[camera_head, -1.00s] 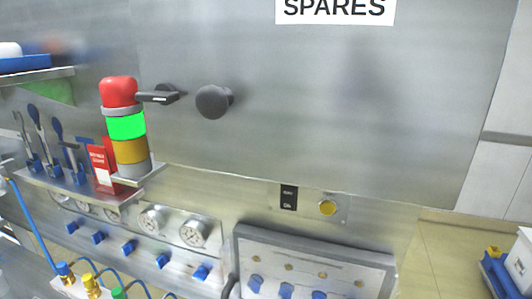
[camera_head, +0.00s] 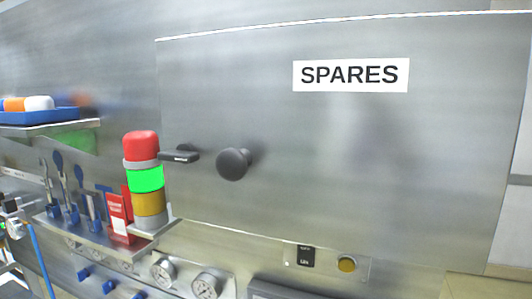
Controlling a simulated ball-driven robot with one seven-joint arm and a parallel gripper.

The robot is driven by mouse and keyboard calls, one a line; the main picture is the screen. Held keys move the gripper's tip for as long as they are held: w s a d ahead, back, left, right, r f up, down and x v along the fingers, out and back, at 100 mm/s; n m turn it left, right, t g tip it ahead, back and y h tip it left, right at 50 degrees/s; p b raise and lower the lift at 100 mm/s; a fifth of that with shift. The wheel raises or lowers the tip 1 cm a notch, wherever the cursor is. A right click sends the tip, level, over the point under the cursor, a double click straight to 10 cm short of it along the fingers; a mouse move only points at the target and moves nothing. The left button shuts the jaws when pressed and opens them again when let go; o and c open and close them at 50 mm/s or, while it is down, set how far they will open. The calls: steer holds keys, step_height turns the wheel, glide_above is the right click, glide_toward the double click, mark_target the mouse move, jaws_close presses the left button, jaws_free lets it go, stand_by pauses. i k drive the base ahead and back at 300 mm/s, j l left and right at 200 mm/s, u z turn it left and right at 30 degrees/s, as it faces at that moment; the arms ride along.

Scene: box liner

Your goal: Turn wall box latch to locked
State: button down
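The wall box (camera_head: 390,170) is a large grey metal box with a white "SPARES" label (camera_head: 351,75) on its front. Its latch (camera_head: 180,156) is a small dark lever at the left edge of the front, lying roughly level. A round dark knob (camera_head: 234,164) stands out just right of the latch. The front looks closed. My gripper is not in this view, so I cannot see whether it is open or shut.
A signal tower (camera_head: 145,178) with red, green and amber sections stands on a shelf, just left of the latch. Tools (camera_head: 70,190) and a red card (camera_head: 119,214) sit left of it. Gauges (camera_head: 206,284) and a switch panel (camera_head: 327,263) lie below the box.

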mark_target(185, 154)
steer(key=i+j+u, duration=0.15)
steer(key=u, duration=0.2)
steer(key=i+j+u, duration=0.2)
steer(key=u, duration=0.15)
steer(key=i+j+u, duration=0.1)
steer(key=i+u, duration=0.2)
steer(key=k, duration=0.05)
